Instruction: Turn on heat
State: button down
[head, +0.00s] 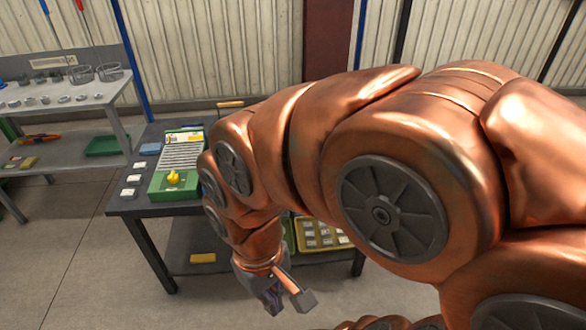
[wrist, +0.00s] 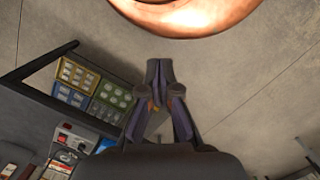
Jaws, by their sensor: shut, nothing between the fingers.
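My gripper (head: 275,300) hangs low in front of the dark table in the head view, its fingers pointing down. In the wrist view its fingers (wrist: 158,66) meet at the tips, and nothing shows between them. It is apart from the table. A light panel with a small red part (wrist: 63,138) shows at the lower left of the wrist view; I cannot tell whether it is a heat control. No furnace or heat switch can be made out for sure. My copper arm hides much of the right side of the head view.
The dark table (head: 152,208) carries a green box (head: 176,191) with a yellow piece. A yellow tray (head: 322,236) with small pieces is low beside my arm. A shelf unit (head: 60,102) with metal parts stands at left. The floor (head: 75,265) at lower left is clear.

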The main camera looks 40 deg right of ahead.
jog(key=w+d+f+m+t+b, duration=0.1)
jog(key=w+d+f+t+b, duration=0.1)
jog(key=w+d+b, duration=0.45)
jog(key=w+d+f+m+t+h+b, duration=0.1)
jog(key=w+d+f, duration=0.15)
jog(key=w, duration=0.75)
jog(key=w+d+f+m+t+b, duration=0.1)
jog(key=w+d+t+b, duration=0.1)
jog(key=w+d+b, duration=0.45)
jog(key=w+d+f+m+t+h+b, duration=0.1)
jog(key=w+d, duration=0.2)
jog(key=d, duration=0.5)
jog(key=w+d+m+t+h+b, duration=0.1)
jog(key=w+d, duration=0.3)
jog(key=d, duration=0.4)
jog(key=w+d+f+m+h+b, duration=0.1)
jog(key=w+d+m+b, duration=0.1)
jog(key=d, duration=0.6)
jog(key=shift+w+f+t+h+b, duration=0.3)
jog(key=shift+w+f+t+b, duration=0.1)
jog(key=shift+w+b, duration=0.4)
jog(key=shift+w, duration=0.15)
